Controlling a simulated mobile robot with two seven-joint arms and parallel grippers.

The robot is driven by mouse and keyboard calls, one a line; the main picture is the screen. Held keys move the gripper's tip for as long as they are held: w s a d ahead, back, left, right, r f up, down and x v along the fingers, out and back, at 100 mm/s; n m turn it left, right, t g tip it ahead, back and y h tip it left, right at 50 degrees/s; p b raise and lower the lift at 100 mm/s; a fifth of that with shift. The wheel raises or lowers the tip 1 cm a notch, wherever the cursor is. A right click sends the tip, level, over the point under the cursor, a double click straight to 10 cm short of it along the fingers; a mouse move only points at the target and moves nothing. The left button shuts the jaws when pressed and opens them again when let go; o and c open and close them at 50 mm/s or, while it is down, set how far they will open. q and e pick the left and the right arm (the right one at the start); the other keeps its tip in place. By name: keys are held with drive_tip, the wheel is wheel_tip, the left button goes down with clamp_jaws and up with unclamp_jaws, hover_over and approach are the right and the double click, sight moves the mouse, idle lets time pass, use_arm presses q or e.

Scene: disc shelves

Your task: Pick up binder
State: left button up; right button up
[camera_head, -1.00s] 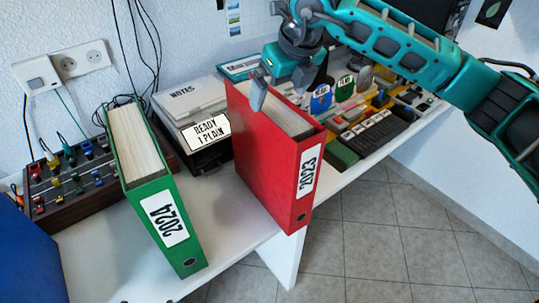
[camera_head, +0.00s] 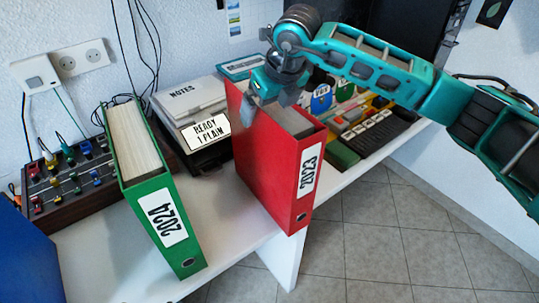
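A red binder (camera_head: 268,165) labelled 2023 stands upright on the white desk near its front edge, with its spine towards me. A green binder (camera_head: 160,200) labelled 2024 stands to its left, apart from it. My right gripper (camera_head: 267,102) is at the top of the red binder, towards its back end, pointing down. Its fingers are spread apart, one near the left cover and one towards the right side. I cannot tell if they touch the binder. The arm hides part of the binder's top. My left gripper is not in view.
A blue binder (camera_head: 28,258) is at the left edge. A control box (camera_head: 70,182) with coloured knobs stands behind the green binder. A stack of trays (camera_head: 195,115) stands between the binders at the back. A black keyboard (camera_head: 378,138) and other items lie right of the red binder.

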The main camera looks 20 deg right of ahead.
drive_tip(key=shift+f+b, duration=0.2)
drive_tip(key=shift+b, duration=0.15)
idle(0.4)
clamp_jaws()
drive_tip(key=shift+r, duration=0.1)
idle(0.8)
